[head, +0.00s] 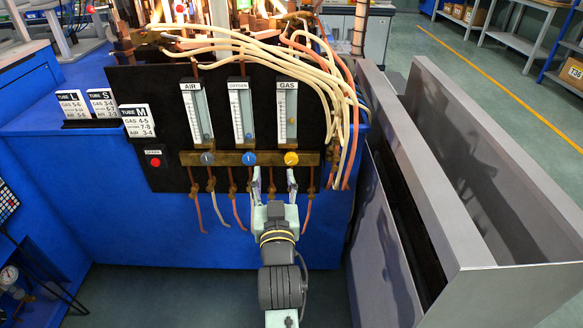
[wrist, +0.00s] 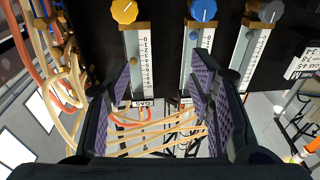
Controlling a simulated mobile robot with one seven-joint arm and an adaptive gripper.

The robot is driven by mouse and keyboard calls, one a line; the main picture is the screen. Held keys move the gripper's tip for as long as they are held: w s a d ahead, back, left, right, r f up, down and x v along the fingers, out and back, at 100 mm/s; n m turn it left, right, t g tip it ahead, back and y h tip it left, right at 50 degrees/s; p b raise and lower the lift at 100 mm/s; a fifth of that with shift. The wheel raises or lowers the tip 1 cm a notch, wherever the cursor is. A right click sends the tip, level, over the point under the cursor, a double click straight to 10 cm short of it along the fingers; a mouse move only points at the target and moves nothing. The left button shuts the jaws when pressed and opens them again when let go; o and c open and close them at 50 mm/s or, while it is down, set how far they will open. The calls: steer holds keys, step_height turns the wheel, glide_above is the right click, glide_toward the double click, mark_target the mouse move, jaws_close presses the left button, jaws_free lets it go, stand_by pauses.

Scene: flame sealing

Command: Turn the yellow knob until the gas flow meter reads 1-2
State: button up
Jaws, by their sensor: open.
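The yellow knob (head: 291,158) is at the right end of a brass bar, under the gas flow meter (head: 287,105). The knob also shows at the top left of the wrist view (wrist: 124,11), which is upside down. The gas meter's small float (wrist: 133,60) sits in the part of the tube nearer the knob; I cannot read its exact number. My gripper (head: 273,176) is open and empty, with its fingers pointing at the panel, just below and slightly left of the yellow knob. Its padded fingers also show in the wrist view (wrist: 164,68), apart from the knob.
The blue knob (head: 249,158) and grey knob (head: 208,158) are left of the yellow one, under the oxygen and air meters. A red button (head: 155,162) is farther left. Hoses (head: 335,90) hang at the right of the panel. A grey metal bin (head: 470,200) stands at right.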

mark_target(291, 161)
steer(key=d+f+g+h, duration=0.1)
steer(key=d+f+h, duration=0.1)
steer(key=d+f, duration=0.2)
steer(key=shift+m, duration=0.4)
steer(key=w+p, duration=0.2)
steer(key=w, duration=0.8)
steer(key=shift+w+a+r, duration=0.1)
steer(key=shift+r, duration=0.05)
steer(key=c, duration=1.2)
steer(key=shift+o, duration=0.2)
